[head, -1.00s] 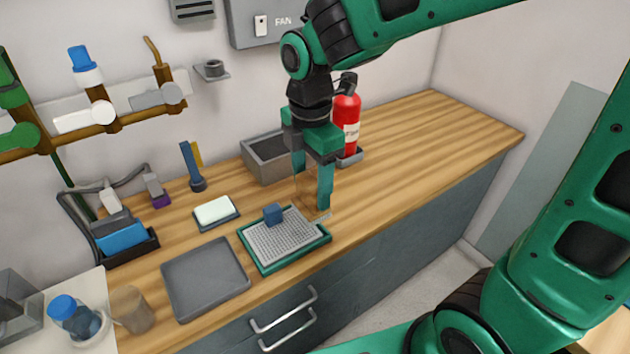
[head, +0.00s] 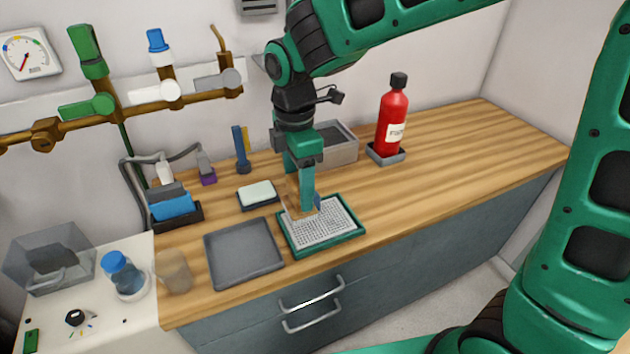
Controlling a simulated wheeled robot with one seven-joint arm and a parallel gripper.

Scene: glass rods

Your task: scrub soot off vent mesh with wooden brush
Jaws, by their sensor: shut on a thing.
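The vent mesh (head: 325,228) is a pale grey grid lying flat in a green-rimmed tray (head: 293,251) on the wooden counter. My gripper (head: 301,208) is over the mesh's back left part, pointing down and shut on a light brown wooden piece, which looks like the wooden brush (head: 292,208). My fingers hide much of the brush, and its bristles cannot be made out. It is low over the mesh; I cannot tell if it touches. A small blue block (head: 317,201) sits at the mesh's back edge, partly behind a finger. Soot cannot be made out.
A grey empty tray (head: 243,254) lies left of the mesh. A soap-like pale block on a dark dish (head: 258,195) and a grey bin (head: 338,146) stand behind. A red bottle (head: 391,118) stands at the back right. The counter's right side is clear.

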